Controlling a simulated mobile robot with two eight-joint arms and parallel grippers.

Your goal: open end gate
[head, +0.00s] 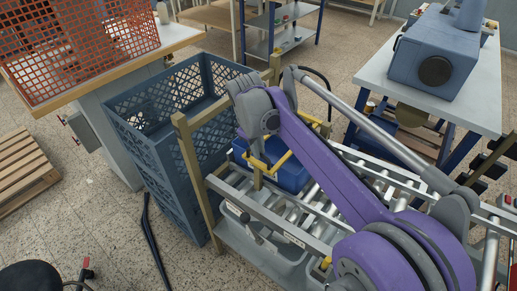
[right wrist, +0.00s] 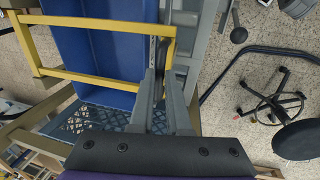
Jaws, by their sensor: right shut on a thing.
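The end gate, a yellow bar frame (head: 281,161), is at the near end of the roller conveyor (head: 300,207), by the blue tote (head: 291,175). In the right wrist view the gate (right wrist: 90,20) crosses over the blue tote (right wrist: 115,62). My right gripper (right wrist: 163,72) is shut on the gate's short end bar. In the head view my right gripper (head: 258,167) hangs over the conveyor end, partly hidden by my purple arm. How far the gate stands open is hard to tell. My left gripper is not in view.
A tan post frame (head: 192,175) stands at the conveyor end. A tall blue-grey mesh crate (head: 168,185) is just left of it. A workbench with an orange grid (head: 75,45) is behind left, and a machine table (head: 470,100) at right. A black stool (head: 30,277) stands front left.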

